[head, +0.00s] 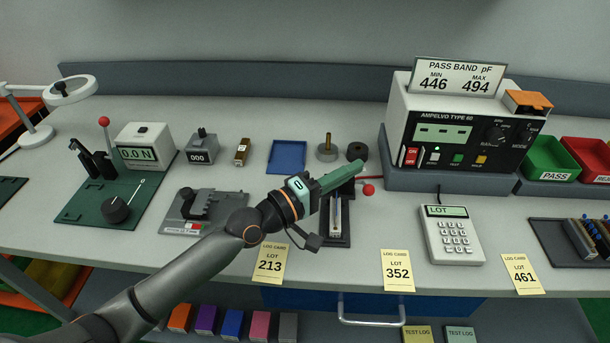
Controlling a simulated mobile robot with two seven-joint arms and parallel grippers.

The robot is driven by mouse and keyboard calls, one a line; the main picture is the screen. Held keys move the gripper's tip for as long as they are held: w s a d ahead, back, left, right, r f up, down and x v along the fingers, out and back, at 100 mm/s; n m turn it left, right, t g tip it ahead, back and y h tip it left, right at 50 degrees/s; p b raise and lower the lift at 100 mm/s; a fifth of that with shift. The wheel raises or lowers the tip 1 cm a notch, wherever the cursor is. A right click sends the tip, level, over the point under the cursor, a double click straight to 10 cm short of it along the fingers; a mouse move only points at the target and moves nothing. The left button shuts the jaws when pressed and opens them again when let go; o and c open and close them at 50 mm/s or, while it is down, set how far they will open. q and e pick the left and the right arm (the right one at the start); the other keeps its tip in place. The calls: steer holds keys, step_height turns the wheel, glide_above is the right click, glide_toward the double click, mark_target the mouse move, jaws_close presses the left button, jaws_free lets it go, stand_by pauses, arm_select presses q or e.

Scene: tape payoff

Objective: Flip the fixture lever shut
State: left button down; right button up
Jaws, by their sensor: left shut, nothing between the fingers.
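The fixture (336,238) is a small dark base on the bench in front of the meter, with a pale slim piece in it. A red ball knob (368,189), which looks like the end of its lever, shows just right of my left gripper (352,171). The gripper's green fingers are shut and empty, reaching over the back of the fixture. They and the wrist hide much of the fixture and the lever's arm, so I cannot tell the lever's angle or whether the fingers touch it. My right gripper is not in view.
The Ampelvo meter (458,140) stands behind right, with a red lead toward the fixture. A keypad box (452,235) is to the right. A blue tray (287,157) and black roll (357,151) lie behind. Another red-knobbed lever (104,121) stands on the green plate at left.

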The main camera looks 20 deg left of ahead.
arm_select(q)
steer(key=a+f+b, duration=0.1)
steer(key=s+a+f+b, duration=0.1)
steer(key=a, duration=0.1)
steer(key=s+a+b, duration=0.1)
steer(key=shift+a+f+b, duration=0.2)
steer(key=shift+f+b, duration=0.1)
steer(key=shift+f, duration=0.1)
steer(key=s+a+f+b, duration=0.1)
steer(key=a+b, duration=0.1)
steer(key=shift+s+a+f, duration=0.35)
steer(key=shift+s+a, duration=0.05)
steer(key=shift+s+a+b, duration=0.15)
steer(key=shift+a+b, duration=0.05)
steer(key=shift+b, duration=0.1)
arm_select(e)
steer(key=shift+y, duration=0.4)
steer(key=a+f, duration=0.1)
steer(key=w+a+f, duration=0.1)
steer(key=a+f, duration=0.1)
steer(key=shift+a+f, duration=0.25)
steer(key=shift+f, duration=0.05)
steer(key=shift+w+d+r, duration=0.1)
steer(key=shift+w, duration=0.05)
